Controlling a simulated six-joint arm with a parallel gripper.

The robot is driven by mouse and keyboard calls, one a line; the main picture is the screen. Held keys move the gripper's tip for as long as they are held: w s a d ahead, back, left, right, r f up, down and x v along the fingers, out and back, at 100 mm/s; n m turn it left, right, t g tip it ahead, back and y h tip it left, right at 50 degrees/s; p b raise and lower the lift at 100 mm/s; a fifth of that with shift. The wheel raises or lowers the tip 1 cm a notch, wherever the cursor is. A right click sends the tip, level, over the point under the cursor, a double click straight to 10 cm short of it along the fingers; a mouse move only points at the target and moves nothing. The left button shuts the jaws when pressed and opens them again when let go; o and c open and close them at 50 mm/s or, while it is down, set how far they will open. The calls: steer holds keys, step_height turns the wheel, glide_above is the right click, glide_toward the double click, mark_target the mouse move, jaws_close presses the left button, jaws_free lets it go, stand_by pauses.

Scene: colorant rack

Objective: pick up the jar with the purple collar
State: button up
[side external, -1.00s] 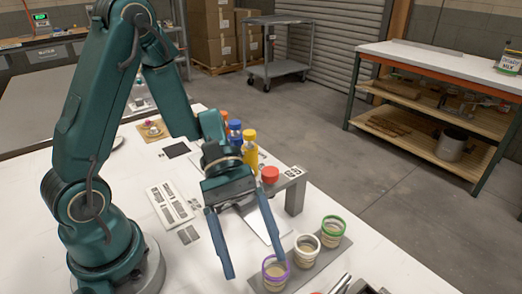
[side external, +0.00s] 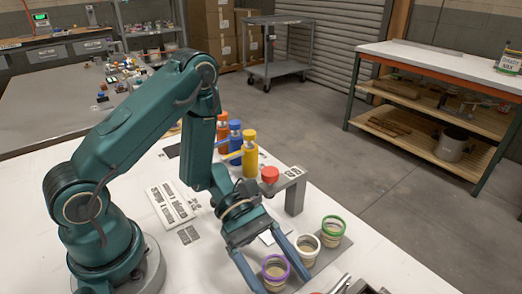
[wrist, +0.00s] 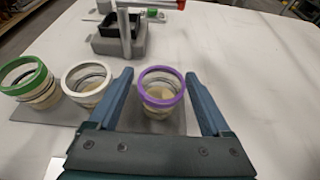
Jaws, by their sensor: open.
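The jar with the purple collar (side external: 275,272) stands upright at the near end of a row of jars in the side view. In the wrist view the purple-collared jar (wrist: 162,92) sits between the two fingers of my gripper (wrist: 162,88). My gripper is open, one finger on each side of the jar, with a visible gap on both sides. In the side view my gripper (side external: 283,270) reaches down over the jar. I cannot tell how far down the fingers are beside it.
A white-collared jar (wrist: 88,82) stands close beside my left finger, with a green-collared jar (wrist: 27,82) beyond it, all on a grey mat (wrist: 57,113). A grey holder with a black tray (wrist: 118,38) stands farther off. Colorant bottles (side external: 249,155) stand behind my arm.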

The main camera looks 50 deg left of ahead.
steer(key=shift+d+f, duration=0.25)
steer(key=shift+d, duration=0.35)
steer(key=shift+c, duration=0.3)
jaws_close()
steer(key=shift+r, duration=0.15)
